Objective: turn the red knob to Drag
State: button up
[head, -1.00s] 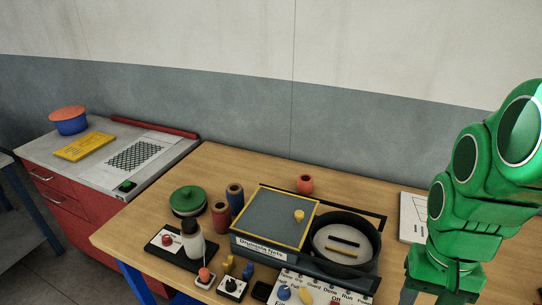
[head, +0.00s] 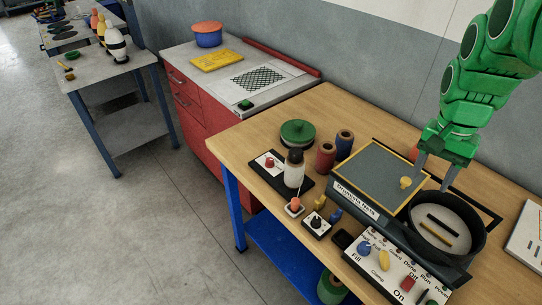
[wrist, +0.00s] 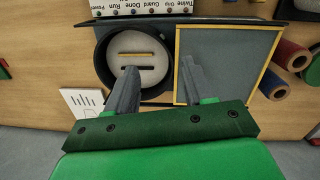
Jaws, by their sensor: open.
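An orange-red knob (head: 295,203) sits on a small white block in front of the bottle. My gripper (head: 433,181) is open and empty, above the back right of the table, far right of the red knob. In the wrist view my gripper (wrist: 160,68) points towards the table between the round black bowl and the grey lid; no red knob is recognisable there.
The yellow-edged box (head: 372,172) and black bowl (head: 471,255) lie below my gripper. A control panel (head: 385,272) with switches stands in front. A red cabinet (head: 200,100) is beyond.

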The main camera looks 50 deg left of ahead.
jog(key=w+a+f, duration=0.2)
jog(key=a, duration=0.7)
jog(key=n, duration=0.2)
send_over(270, 159)
jog(key=shift+t+y, duration=0.3)
notch_tip(270, 159, down, 11)
jog(key=shift+s+a, duration=0.1)
jog(key=shift+a, duration=0.05)
jog(key=shift+f, duration=3.9)
jog(key=shift+c, duration=0.5)
grip_shut()
